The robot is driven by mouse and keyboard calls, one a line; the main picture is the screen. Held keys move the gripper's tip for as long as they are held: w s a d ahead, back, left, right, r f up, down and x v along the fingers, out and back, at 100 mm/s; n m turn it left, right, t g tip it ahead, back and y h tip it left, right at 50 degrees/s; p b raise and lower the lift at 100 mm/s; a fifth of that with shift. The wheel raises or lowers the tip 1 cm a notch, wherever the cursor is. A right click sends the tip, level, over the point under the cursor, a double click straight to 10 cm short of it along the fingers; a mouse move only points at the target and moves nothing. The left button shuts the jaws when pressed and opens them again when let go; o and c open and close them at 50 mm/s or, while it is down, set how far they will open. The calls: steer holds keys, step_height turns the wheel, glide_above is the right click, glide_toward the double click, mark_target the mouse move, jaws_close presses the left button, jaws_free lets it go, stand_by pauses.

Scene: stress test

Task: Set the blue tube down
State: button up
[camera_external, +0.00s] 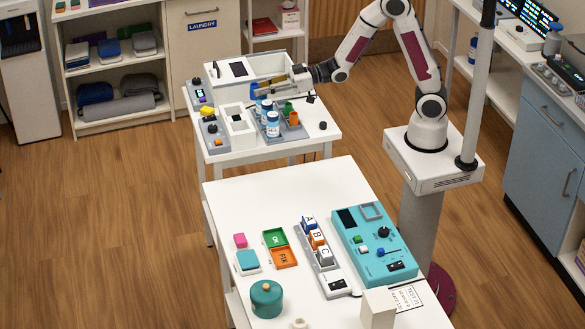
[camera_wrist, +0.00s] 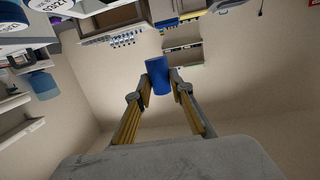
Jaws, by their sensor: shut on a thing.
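The blue tube (camera_wrist: 158,73) is between the tips of my gripper (camera_wrist: 160,84) in the wrist view, and both fingers touch its sides. My gripper (camera_external: 264,88) is shut on it and reaches leftward, roughly level, over the rear white table (camera_external: 315,137) in the external view.
Around the gripper are a white slotted box (camera_external: 238,127), an orange cup (camera_external: 294,119), a green cup (camera_external: 288,108) and a large white bin (camera_external: 277,66). The front table (camera_external: 310,190) holds a teal panel (camera_external: 374,246) and lettered blocks; its far end is bare.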

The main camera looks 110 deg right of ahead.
steer(key=s+d+h, duration=0.1)
steer(key=s+d, duration=0.8)
steer(key=d, duration=0.4)
steer(key=m+h, duration=0.1)
glide_above(301, 101)
step_height(301, 101, down, 8)
stand_by(0.6)
steer(key=shift+f, duration=2.85)
steer(key=shift+f, duration=0.1)
steer(key=shift+f, duration=1.95)
steer(key=shift+f, duration=0.15)
steer(key=o, duration=0.9)
